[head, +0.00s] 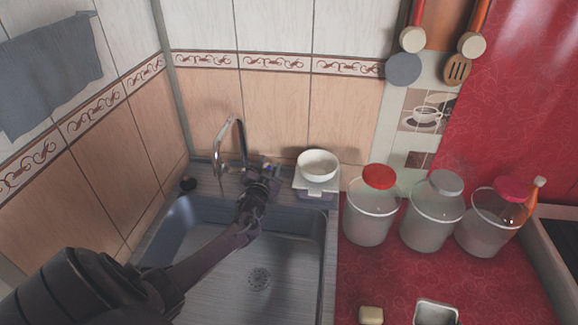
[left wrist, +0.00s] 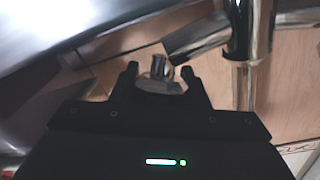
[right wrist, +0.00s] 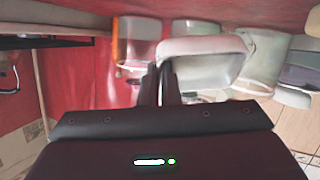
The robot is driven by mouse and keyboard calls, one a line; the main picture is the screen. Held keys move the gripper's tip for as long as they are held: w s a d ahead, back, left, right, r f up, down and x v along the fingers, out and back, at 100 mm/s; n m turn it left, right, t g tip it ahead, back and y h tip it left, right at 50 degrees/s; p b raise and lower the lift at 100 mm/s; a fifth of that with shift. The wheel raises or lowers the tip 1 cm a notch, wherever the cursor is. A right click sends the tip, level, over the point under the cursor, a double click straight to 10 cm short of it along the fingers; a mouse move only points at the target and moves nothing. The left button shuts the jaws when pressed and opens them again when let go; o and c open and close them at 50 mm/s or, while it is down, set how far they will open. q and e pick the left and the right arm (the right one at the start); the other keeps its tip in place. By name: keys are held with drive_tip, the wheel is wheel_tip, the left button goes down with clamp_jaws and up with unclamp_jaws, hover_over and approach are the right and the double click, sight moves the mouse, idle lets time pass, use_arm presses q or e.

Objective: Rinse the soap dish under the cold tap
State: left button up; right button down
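The tap (head: 232,140) with its curved chrome spout stands behind the sink; part of it shows close up in the left wrist view (left wrist: 240,30). My left gripper (head: 264,180) is at the tap's right side. In the left wrist view its fingers (left wrist: 160,78) are apart, with a small metal tap knob (left wrist: 158,68) between them; contact is unclear. The pale soap dish (head: 436,312) is at the bottom edge of the head view. In the right wrist view my right gripper (right wrist: 160,80) has its fingers close together on the edge of the soap dish (right wrist: 205,60). The right gripper is outside the head view.
The sink basin (head: 225,285) is empty below the left arm. A soap bar (head: 370,315) lies on the red counter (head: 385,275). Several lidded jars (head: 432,215) line the back right. A white bowl (head: 318,162) stands behind the sink's right corner.

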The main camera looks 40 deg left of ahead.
use_arm(q)
drive_tip(key=c, duration=0.4)
drive_tip(key=shift+r+m+h+p, duration=0.15)
drive_tip(key=shift+m+h+p, duration=0.4)
drive_tip(key=shift+m+h, duration=0.35)
use_arm(e)
drive_tip(key=shift+r, duration=0.55)
use_arm(q)
drive_tip(key=shift+w+d+f+m+h, duration=0.1)
drive_tip(key=shift+d+f+m+h, duration=0.05)
drive_tip(key=shift+m+h, duration=0.4)
drive_tip(key=shift+d+f+m+h, duration=0.1)
drive_tip(key=shift+m+h, duration=0.25)
drive_tip(key=shift+h, duration=0.4)
use_arm(e)
drive_tip(key=shift+r, duration=0.15)
use_arm(q)
drive_tip(key=o, duration=1)
drive_tip(key=shift+c, duration=0.2)
drive_tip(key=v, duration=1.2)
